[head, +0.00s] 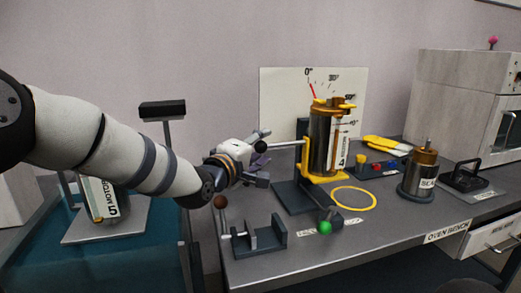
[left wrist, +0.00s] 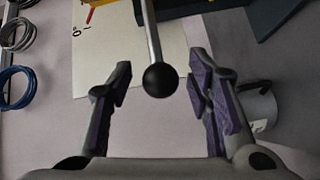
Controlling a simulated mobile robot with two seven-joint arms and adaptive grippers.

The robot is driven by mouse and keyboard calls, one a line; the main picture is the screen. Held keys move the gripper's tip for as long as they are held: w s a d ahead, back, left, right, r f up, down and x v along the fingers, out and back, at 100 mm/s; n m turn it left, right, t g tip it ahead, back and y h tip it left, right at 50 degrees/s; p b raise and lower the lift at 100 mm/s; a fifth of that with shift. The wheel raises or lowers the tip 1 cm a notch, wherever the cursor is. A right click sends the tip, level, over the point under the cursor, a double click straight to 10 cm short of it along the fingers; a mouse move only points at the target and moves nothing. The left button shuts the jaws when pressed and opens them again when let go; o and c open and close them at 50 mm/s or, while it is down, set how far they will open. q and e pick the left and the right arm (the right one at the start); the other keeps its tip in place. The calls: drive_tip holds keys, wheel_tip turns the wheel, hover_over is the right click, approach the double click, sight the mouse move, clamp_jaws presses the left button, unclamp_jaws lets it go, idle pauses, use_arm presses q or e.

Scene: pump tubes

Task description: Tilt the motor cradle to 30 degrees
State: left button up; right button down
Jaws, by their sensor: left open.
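The motor cradle (head: 318,178) is a yellow frame on a dark stand, holding a steel-and-copper motor (head: 321,145) upright. Behind it a white angle board (head: 283,95) has a red pointer (head: 312,91) near the 0° mark. A metal lever (head: 286,143) sticks out from the cradle to the left and ends in a black ball, which shows clearly in the left wrist view (left wrist: 160,80). My left gripper (head: 262,158) is open at the ball. In the left wrist view, the ball lies between its two purple-padded fingers, apart from both. My right gripper is not in view.
A yellow ring (head: 354,198), a green ball knob (head: 325,228) and a dark bracket (head: 259,241) are on the bench front. A second motor (head: 420,172) and a black-handled item (head: 470,177) stand right, near a grey oven (head: 460,100). A teal cart (head: 125,250) stands left.

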use_arm(q)
drive_tip(key=shift+w+d, duration=0.1)
drive_tip(key=shift+w, duration=0.2)
clamp_jaws()
drive_tip(key=shift+r, duration=0.15)
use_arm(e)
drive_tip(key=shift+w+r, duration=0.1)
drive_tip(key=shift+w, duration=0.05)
